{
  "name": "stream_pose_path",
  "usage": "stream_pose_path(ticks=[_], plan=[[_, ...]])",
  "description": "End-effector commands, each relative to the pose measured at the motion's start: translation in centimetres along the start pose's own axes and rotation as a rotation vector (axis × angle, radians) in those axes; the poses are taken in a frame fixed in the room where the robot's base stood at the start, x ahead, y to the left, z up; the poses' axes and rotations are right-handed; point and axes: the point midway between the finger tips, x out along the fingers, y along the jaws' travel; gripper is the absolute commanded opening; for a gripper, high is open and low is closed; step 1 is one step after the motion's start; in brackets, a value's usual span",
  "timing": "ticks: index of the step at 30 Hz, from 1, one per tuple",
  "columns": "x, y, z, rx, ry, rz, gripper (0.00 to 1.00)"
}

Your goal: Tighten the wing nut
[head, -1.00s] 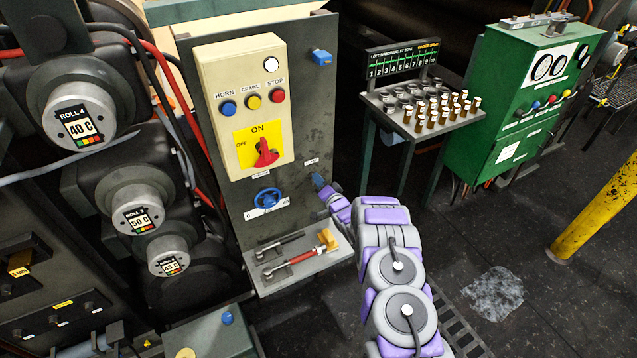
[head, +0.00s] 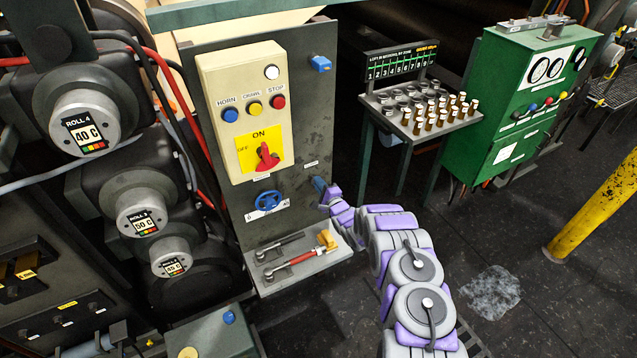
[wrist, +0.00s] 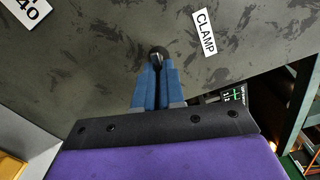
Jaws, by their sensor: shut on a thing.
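The wing nut (wrist: 158,52) shows in the wrist view as a small dark piece at the fingertips, on the dark panel beside a white CLAMP label (wrist: 204,32). My gripper (wrist: 157,74) has its blue fingers shut on it, and the fingers hide most of it. In the head view my gripper (head: 319,184) is at the right side of the upright panel (head: 300,130), below a small label (head: 311,164). The nut itself cannot be made out there, so its turn angle cannot be told.
A blue handwheel (head: 269,201) and a red rotary switch (head: 267,156) are left of my gripper. A shelf (head: 300,268) with two wrench-like tools lies below. A bottle rack (head: 420,108) and a green cabinet (head: 530,100) stand to the right. A yellow post (head: 597,205) stands farther right.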

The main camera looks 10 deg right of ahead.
Motion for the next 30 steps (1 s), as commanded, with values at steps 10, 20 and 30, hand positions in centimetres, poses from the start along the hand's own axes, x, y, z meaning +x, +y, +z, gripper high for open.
stream_pose_path(ticks=[10,20,30], plan=[[-0.22,0.59,-0.4,0.16,0.009,0.008,0.0],[-0.22,0.72,-0.43,0.194,0.01,0.009,0.0],[-0.24,0.77,-0.46,0.194,0.01,0.01,0.15]])
